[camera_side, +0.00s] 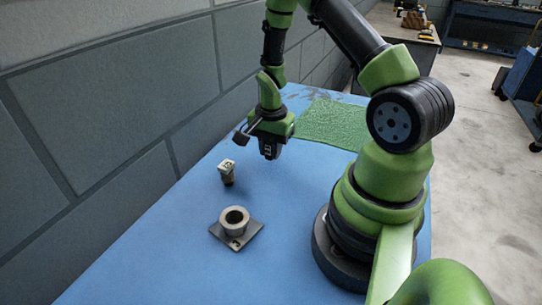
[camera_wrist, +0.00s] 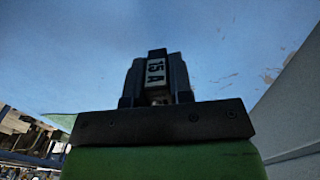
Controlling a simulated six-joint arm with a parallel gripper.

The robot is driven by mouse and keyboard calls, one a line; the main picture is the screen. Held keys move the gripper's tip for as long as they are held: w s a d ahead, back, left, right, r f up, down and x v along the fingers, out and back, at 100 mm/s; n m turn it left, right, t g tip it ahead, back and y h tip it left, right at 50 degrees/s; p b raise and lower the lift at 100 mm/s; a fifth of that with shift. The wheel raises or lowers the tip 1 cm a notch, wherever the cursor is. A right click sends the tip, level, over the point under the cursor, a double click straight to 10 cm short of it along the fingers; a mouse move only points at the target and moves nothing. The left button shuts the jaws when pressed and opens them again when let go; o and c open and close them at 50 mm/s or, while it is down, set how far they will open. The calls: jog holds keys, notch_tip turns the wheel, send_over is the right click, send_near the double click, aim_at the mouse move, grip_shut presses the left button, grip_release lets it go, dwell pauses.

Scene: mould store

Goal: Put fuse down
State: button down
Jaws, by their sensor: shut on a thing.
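The fuse (camera_wrist: 156,68) is a small dark block with a pale label reading "15 A". In the wrist view it sits between the dark fingers of my gripper (camera_wrist: 156,84), which is shut on it. In the side view my gripper (camera_side: 270,146) points down above the blue table, near the wall side. The fuse is small there and mostly covered by the fingers. It appears to be held clear of the table, but the exact height is hard to tell.
A small pale-topped block (camera_side: 227,171) stands on the blue table (camera_side: 165,250), left of my gripper. In front of it lies a square dark plate with a round metal collar (camera_side: 235,219). A green textured mat (camera_side: 335,124) lies behind. A block wall (camera_side: 110,90) borders the left.

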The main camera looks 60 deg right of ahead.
jog(key=shift+f, duration=1.25)
jog(key=shift+f, duration=0.15)
jog(key=c, duration=1)
grip_release()
notch_tip(320, 180, up, 12)
jog(key=shift+r, duration=0.25)
jog(key=s+a+r+n+t, duration=0.2)
jog(key=s+a+r+n, duration=0.1)
jog(key=a+r+n, duration=0.1)
jog(key=s+a+r+n+t+y, duration=0.1)
jog(key=s+a+r+n+t, duration=0.1)
jog(key=a+r+n, duration=0.3)
jog(key=s+a+r+n+t+y, duration=0.1)
jog(key=s+a+r+n+t, duration=0.2)
jog(key=s+a+r+n, duration=0.2)
jog(key=shift+s+a+r, duration=0.1)
jog(key=shift+a+r, duration=0.35)
jog(key=shift+r, duration=0.3)
jog(key=shift+w+a+r, duration=0.1)
jog(key=shift+a+r, duration=0.4)
jog(key=shift+r, duration=0.3)
jog(key=shift+s+a+r, duration=0.1)
jog(key=shift+a+r, duration=0.35)
jog(key=shift+r, duration=0.3)
